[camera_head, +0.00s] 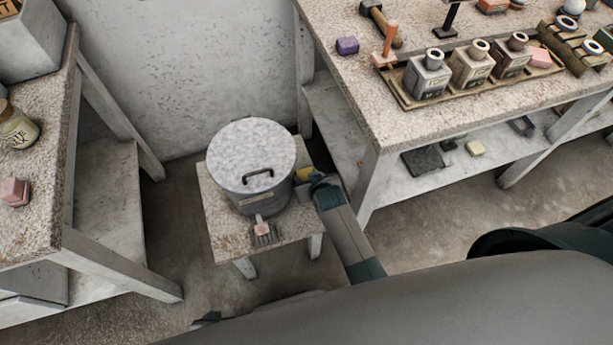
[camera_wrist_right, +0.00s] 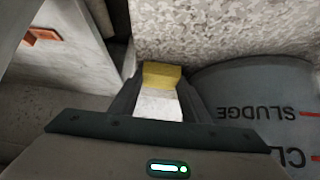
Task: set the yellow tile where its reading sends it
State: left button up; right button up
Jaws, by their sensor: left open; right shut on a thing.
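My right gripper (camera_head: 310,179) is shut on a yellow tile (camera_head: 303,174), just right of a grey lidded drum (camera_head: 252,178). In the right wrist view the yellow tile (camera_wrist_right: 162,74) shows at the fingertips (camera_wrist_right: 158,90), with a pale white face below it that I cannot place. The drum's wall (camera_wrist_right: 255,95) there carries red marks with upside-down words, "SLUDGE" and a partly cut "CL". Only a small dark tip of what appears to be my left gripper (camera_head: 207,319) shows at the bottom, mostly hidden.
The drum stands on a small speckled stand (camera_head: 222,232), with a pink-topped brush-like thing (camera_head: 263,231) in front. The right bench (camera_head: 385,125) bears a tray of labelled bottles (camera_head: 428,76). Another bench (camera_head: 45,220) stands left.

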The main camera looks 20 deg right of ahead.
aim_at(308, 171)
jog(key=shift+r, duration=0.15)
jog(key=shift+r, duration=0.6)
notch_tip(308, 171, up, 3)
jog(key=shift+f, duration=0.2)
pick_arm(q)
jog(key=shift+w+d+r+t+p, duration=0.4)
jog(key=shift+w+d+p, duration=0.1)
jog(key=shift+w, duration=0.2)
pick_arm(e)
jog(key=s+d+r, duration=0.6)
jog(key=s+r, duration=0.1)
jog(key=s, duration=0.3)
